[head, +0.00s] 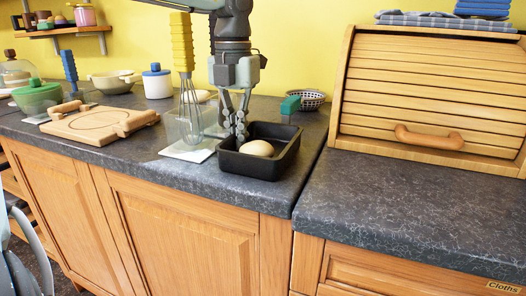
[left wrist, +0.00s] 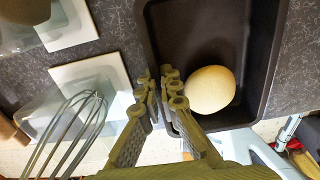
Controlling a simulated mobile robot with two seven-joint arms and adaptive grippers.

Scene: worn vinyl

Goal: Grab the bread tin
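The bread tin (head: 258,178) is a black, rectangular, open tin on the dark counter near its front edge. A pale, rounded lump (head: 257,148) lies in it. My left gripper (head: 235,132) points down at the tin's left side. In the left wrist view, the fingertips (left wrist: 162,88) are close together, one on each side of the tin's left wall (left wrist: 150,45), and look shut on it. The lump (left wrist: 210,90) is just right of the fingers there. The fingers hide part of the wall. My right gripper is not in view.
A whisk (head: 190,110) with a yellow handle stands in a clear container close to the left of the gripper. A wooden board (head: 100,123) lies further left. A teal-handled item (head: 290,105) and a small bowl (head: 312,99) are behind the tin. The counter before the bread box (head: 430,90) is clear.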

